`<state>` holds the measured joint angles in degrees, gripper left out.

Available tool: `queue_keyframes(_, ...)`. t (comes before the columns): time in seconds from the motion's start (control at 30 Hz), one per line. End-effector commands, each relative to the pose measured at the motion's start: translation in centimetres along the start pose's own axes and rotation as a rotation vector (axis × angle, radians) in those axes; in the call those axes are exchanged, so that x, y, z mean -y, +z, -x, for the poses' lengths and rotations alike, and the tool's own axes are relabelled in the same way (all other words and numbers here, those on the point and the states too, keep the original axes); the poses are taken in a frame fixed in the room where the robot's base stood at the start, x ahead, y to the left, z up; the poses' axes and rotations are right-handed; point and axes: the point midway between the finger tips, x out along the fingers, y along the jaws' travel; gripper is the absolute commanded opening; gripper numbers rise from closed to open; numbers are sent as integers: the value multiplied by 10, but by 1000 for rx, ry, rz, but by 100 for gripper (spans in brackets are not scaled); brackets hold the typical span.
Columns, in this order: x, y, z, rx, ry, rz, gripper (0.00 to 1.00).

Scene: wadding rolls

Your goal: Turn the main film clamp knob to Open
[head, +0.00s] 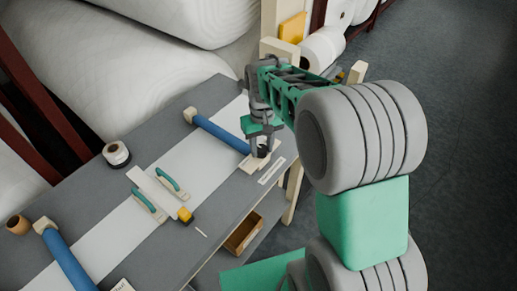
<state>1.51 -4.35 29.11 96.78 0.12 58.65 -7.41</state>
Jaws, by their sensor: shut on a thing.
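The blue clamp bar (220,133) lies across the white film on the grey bench, with a cream block (190,115) at its far left end. My gripper (262,149) points down at the bar's right end and is shut on the clamp knob there. The jaws and wrist hide most of the knob, so its setting cannot be read. A small white label (271,170) lies on the bench just in front of the gripper; its text is too small to read.
A second blue bar (67,258) lies at the lower left. A tape roll (116,154) stands at the left. Large white rolls (100,60) lie behind the bench (215,215).

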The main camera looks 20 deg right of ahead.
Motion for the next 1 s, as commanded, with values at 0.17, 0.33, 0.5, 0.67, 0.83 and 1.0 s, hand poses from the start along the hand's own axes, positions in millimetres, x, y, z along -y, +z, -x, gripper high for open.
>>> queue_keyframes(0.17, -1, -5, 3, -16, 4, 166, 0)
queue_keyframes(0.33, 0, -5, 4, -17, 5, 330, 0)
queue_keyframes(0.5, 1, -5, 4, -18, 6, 494, 0)
queue_keyframes(0.67, 1, -6, 4, -18, 6, 647, 0)
queue_keyframes(0.83, 2, -5, 4, -17, 7, 810, 0)
queue_keyframes(1.0, 2, -5, 4, -16, 7, 969, 0)
